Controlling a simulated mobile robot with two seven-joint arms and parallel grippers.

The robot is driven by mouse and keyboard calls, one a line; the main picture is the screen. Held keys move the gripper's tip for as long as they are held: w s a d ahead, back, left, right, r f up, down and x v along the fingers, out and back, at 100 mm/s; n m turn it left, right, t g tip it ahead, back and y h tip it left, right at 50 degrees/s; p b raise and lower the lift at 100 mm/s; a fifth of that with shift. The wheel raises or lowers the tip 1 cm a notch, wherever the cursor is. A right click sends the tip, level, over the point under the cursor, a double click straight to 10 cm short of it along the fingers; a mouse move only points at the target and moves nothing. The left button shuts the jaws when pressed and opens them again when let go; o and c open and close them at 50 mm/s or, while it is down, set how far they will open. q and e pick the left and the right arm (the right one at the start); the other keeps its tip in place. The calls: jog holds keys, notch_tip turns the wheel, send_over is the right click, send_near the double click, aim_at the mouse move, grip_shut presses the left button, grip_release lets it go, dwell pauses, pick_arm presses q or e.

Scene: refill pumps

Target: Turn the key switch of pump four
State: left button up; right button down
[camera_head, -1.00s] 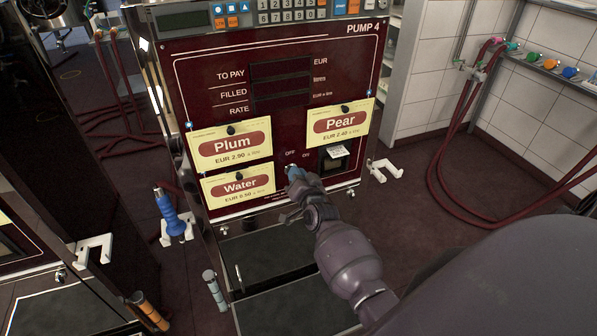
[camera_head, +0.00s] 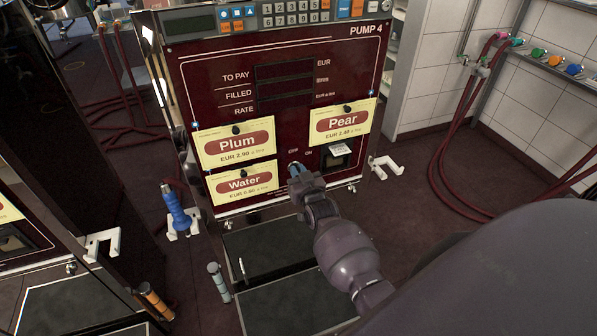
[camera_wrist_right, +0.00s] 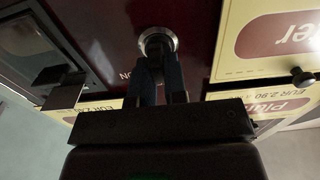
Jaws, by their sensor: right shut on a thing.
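Pump four (camera_head: 290,130) is a dark red panel marked "PUMP 4". Its key switch sits low on the panel, below the small OFF and ON labels (camera_head: 301,152). In the right wrist view the switch's round metal collar (camera_wrist_right: 158,40) shows at the top. My right gripper (camera_head: 296,168) is at the switch. In the wrist view its two fingers (camera_wrist_right: 160,82) are closed together right at the collar. The key itself is hidden between the fingers, so its angle cannot be told. My left gripper is not in view.
A receipt slot (camera_head: 337,154) is just right of the gripper. A blue-handled nozzle (camera_head: 175,208) stands at left, and a white holder (camera_head: 385,167) sticks out at right.

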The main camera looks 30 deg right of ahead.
dwell(0.4)
jog(key=c, duration=1.2)
grip_release()
jog(key=shift+o, duration=0.2)
jog(key=shift+s, duration=0.1)
jog(key=v, duration=1)
jog(key=shift+s, duration=0.3)
jog(key=s+a+f+n+g+y, duration=0.1)
jog(key=s+a+f+g+y, duration=0.1)
jog(key=s, duration=0.7)
jog(key=s+a+f+n+g+y, duration=0.2)
jog(key=s+a+f, duration=0.3)
jog(key=s, duration=0.4)
jog(key=shift+s+a+f+n+g+b, duration=0.25)
jog(key=shift+s+a+n+g+b, duration=0.15)
jog(key=shift+g, duration=0.5)
